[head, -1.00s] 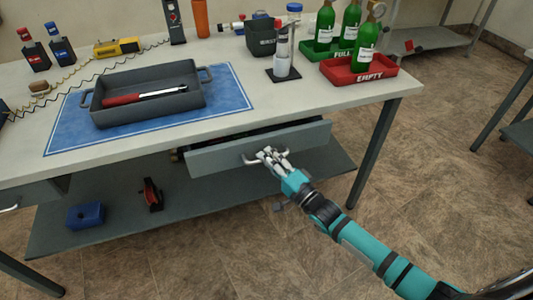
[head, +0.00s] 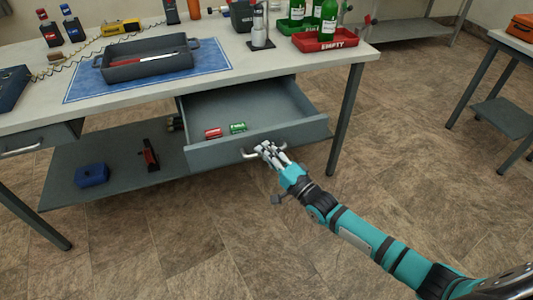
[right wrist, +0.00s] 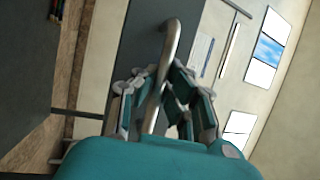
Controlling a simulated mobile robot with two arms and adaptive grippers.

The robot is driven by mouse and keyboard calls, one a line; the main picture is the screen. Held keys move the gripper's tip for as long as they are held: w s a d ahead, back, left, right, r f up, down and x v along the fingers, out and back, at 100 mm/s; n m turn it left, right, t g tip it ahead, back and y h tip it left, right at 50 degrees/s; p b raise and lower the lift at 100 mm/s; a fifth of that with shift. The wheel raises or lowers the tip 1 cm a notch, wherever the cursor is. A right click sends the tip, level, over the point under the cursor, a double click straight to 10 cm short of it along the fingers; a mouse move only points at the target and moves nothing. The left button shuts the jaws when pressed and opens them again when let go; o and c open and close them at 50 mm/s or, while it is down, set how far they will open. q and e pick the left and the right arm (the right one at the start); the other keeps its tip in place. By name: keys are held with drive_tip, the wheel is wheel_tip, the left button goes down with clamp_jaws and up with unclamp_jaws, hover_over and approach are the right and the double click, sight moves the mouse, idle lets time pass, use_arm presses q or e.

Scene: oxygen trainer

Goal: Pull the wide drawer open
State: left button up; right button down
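The wide drawer (head: 222,153) under the bench stands well open in the head view, its grey interior showing. A red cylinder (head: 213,132) and a green cylinder (head: 237,127) lie inside near the front. My right gripper (head: 267,151) is at the bar handle (head: 249,155) on the drawer front, its fingers around the bar. In the right wrist view the handle (right wrist: 171,45) passes between the two fingers, which are closed in about it. The fingers hide part of the handle in the head view. My left gripper is not in view.
The bench top (head: 300,62) carries a grey tray (head: 150,70) on a blue mat (head: 215,64) and a red bottle tray (head: 325,45). A lower shelf (head: 120,190) holds a blue block (head: 92,175). The floor in front of the drawer is clear.

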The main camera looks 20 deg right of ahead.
drive_tip(key=shift+s+f, duration=0.15)
drive_tip(key=shift+s, duration=0.1)
drive_tip(key=c, duration=2)
unclamp_jaws()
drive_tip(key=o, duration=0.5)
drive_tip(key=shift+c, duration=0.2)
drive_tip(key=shift+o, duration=0.8)
drive_tip(key=v, duration=1.2)
drive_tip(key=shift+d, duration=0.1)
